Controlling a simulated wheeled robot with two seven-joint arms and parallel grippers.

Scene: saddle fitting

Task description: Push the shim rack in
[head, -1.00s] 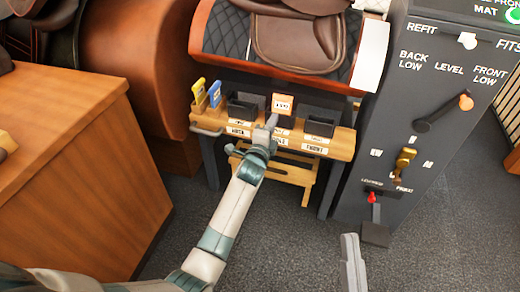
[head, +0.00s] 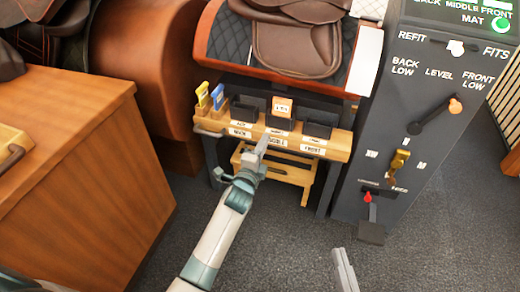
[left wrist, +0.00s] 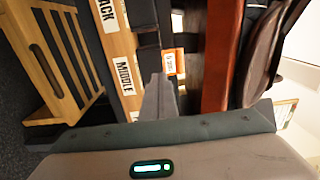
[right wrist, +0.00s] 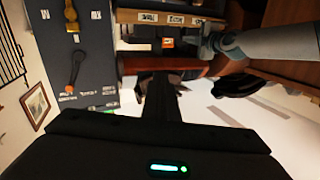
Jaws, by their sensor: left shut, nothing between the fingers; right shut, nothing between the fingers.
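The wooden shim rack (head: 292,142) sticks out at the front of a dark stand below the saddle. It has black slots above labels reading BACK, MIDDLE and FRONT, and a metal handle (head: 208,132) at its left end. An orange shim (head: 281,107) stands in the middle slot; it also shows in the left wrist view (left wrist: 175,62). A yellow shim (head: 202,97) and a blue shim (head: 217,96) stand at the left end. My left gripper (head: 262,146) is shut and empty by the MIDDLE label; contact is unclear. My right gripper (head: 345,268) is shut and empty, low and well clear.
A grey control panel (head: 400,120) with levers and a red-tipped switch stands right of the rack. A wooden cabinet (head: 85,190) fills the left. The saddle (head: 295,45) sits above the rack. A low wooden step (head: 275,170) is underneath. Carpet is open in front.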

